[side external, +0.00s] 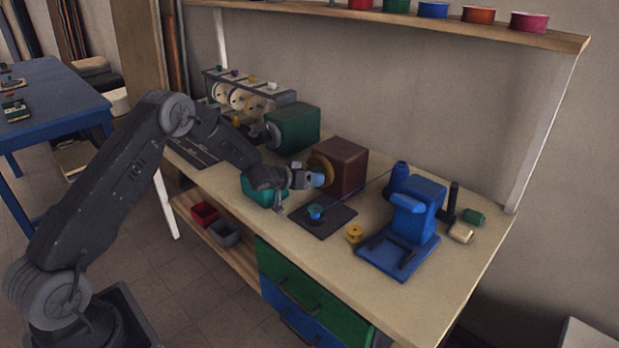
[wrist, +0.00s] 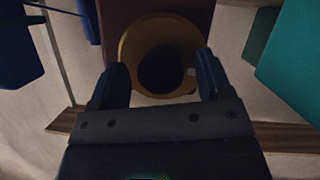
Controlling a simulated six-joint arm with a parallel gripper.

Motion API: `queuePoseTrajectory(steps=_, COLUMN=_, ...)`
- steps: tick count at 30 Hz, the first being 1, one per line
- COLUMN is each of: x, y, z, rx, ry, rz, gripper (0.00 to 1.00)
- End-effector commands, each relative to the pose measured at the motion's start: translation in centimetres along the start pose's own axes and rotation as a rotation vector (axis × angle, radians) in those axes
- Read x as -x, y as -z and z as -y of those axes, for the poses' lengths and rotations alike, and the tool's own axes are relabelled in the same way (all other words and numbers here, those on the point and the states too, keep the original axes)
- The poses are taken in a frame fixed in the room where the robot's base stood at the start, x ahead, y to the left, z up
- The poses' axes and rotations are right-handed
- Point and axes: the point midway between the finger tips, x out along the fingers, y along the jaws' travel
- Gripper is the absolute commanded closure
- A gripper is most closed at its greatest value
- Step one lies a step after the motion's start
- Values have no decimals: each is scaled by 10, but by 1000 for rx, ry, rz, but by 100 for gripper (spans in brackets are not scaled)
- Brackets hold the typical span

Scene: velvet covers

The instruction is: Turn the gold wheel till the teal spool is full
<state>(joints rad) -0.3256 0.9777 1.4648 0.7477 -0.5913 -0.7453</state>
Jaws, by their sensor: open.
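The gold wheel (side external: 320,165) is on the front of a maroon box (side external: 345,165) on the bench. My gripper (side external: 317,180) is in front of the wheel, its fingers apart. In the wrist view the gold wheel (wrist: 130,43) lies straight ahead, with a dark round middle. My gripper (wrist: 162,70) has one finger on each side of the wheel's lower part; contact cannot be told. A small teal-blue spool (side external: 316,211) stands on a dark mat (side external: 338,217) below the gripper. How much thread it holds is too small to tell.
A blue machine (side external: 415,210) stands to the right, with a yellow spool (side external: 354,233) by it. A thin dark line runs from it toward the maroon box. The front right bench is clear.

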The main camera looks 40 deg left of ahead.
Motion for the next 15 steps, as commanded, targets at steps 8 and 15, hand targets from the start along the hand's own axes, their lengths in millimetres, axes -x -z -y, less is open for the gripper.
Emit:
queuePoseTrajectory(steps=8, x=-5, y=0, z=0, rx=0, ry=0, rz=0, gripper=28)
queuePoseTrajectory(steps=15, x=-5, y=0, z=0, rx=0, ry=0, rz=0, gripper=41)
